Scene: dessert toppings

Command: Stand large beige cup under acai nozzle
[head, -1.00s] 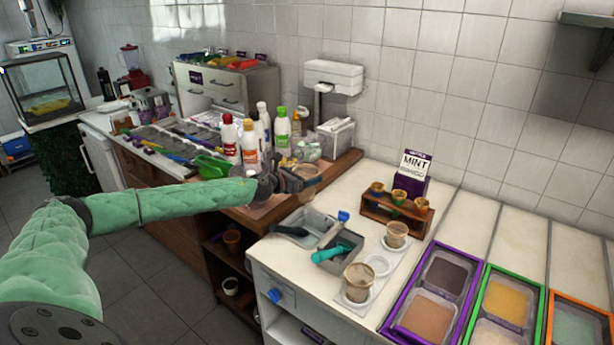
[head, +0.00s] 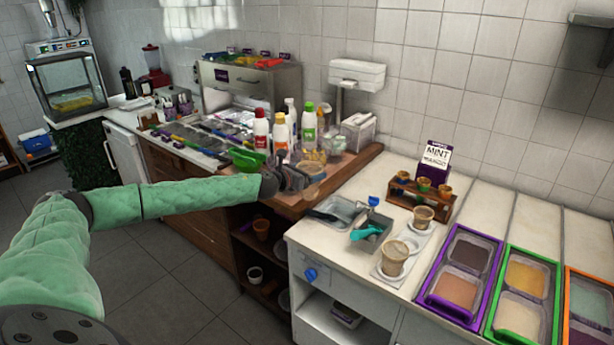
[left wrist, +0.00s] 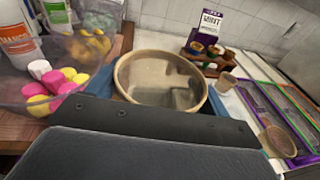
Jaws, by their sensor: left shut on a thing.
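My left gripper (head: 296,180) is shut on a large beige cup (head: 314,170), held in front of the bottles at the counter's edge. In the left wrist view the cup (left wrist: 135,72) shows its round open rim from above, roughly upright, just beyond the dark gripper body. Its inside looks empty. The gripper's fingers are mostly hidden there. I cannot make out an acai nozzle in either view. My right gripper is not in view.
Two other beige cups (head: 394,260) (head: 423,217) stand on a white tray on the right counter. Metal tubs (head: 371,232) with scoops, a cone rack (head: 419,203) and framed topping bins (head: 458,292) are near. Bottles (head: 281,133) stand behind the held cup. Floor is open left.

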